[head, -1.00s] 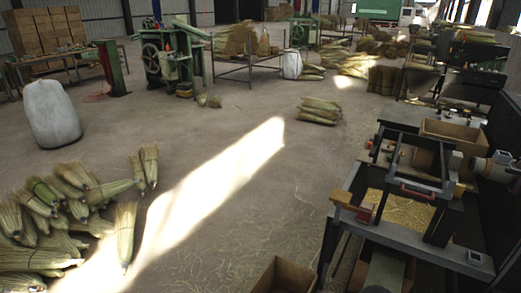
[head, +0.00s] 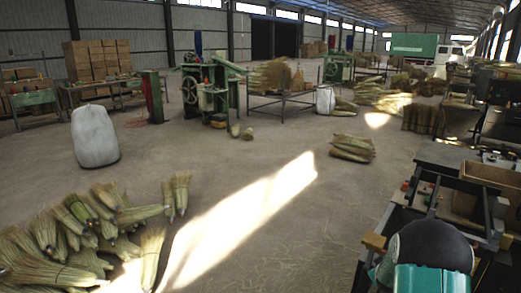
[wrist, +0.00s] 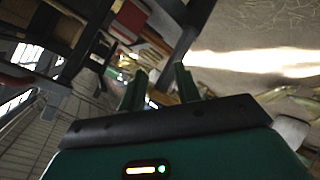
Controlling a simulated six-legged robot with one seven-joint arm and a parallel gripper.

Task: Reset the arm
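In the wrist view my gripper (wrist: 159,82) shows two green fingers standing apart, with nothing held between them. The wrist picture is strongly tilted, with machine frames and the floor beyond the fingers. In the head view a dark round and teal part of my arm shows at the bottom right, in front of the workbench machine (head: 470,200). My fingertips cannot be made out in the head view.
Broom heads (head: 75,235) lie piled at the lower left, near a white sack (head: 95,137). A small broom bundle (head: 352,148) lies on the floor at centre right. A green machine (head: 207,88) stands farther back.

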